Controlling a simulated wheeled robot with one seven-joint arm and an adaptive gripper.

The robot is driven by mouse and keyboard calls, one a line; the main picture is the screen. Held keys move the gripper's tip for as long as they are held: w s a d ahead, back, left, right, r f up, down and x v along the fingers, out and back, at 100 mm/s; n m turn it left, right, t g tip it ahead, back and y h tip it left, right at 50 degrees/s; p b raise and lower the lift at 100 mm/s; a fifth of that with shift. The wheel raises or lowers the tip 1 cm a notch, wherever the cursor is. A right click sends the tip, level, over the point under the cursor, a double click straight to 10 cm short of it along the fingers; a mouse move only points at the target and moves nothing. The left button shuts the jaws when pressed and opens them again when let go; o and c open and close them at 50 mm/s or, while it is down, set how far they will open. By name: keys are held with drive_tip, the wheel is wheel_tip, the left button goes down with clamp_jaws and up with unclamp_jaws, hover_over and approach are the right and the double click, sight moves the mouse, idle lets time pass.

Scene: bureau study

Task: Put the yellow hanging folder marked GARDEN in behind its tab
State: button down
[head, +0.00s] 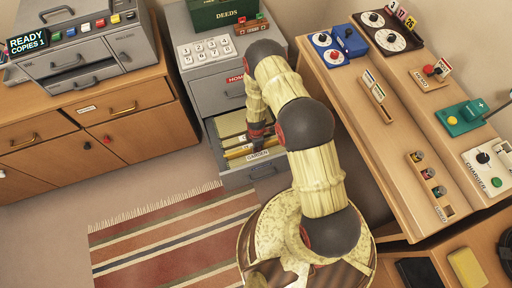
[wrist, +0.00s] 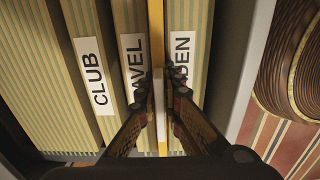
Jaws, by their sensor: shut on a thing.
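The yellow folder shows edge-on in the wrist view (wrist: 156,30) as a thin upright strip, and in the head view (head: 238,152) low in the open cabinet drawer. My gripper (wrist: 159,85) is shut on it; in the head view the gripper (head: 260,140) is at the drawer, partly hidden by my arm. The folder lines up between the tab ending in AVEL (wrist: 134,65) and the tab ending in DEN (wrist: 181,65); my fingers cover part of both. How deep it sits, I cannot tell. The CLUB tab (wrist: 93,75) is further left.
The open drawer (head: 265,172) belongs to a grey cabinet (head: 185,20) with a green DEEDS box (head: 222,12) on top. A wooden desk (head: 345,85) stands close on the right. A striped rug (head: 160,240) lies on the floor in front.

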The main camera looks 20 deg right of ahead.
drive_tip(key=c, duration=1.9)
unclamp_jaws()
drive_tip(key=shift+s, duration=0.1)
wheel_tip(320, 180, up, 12)
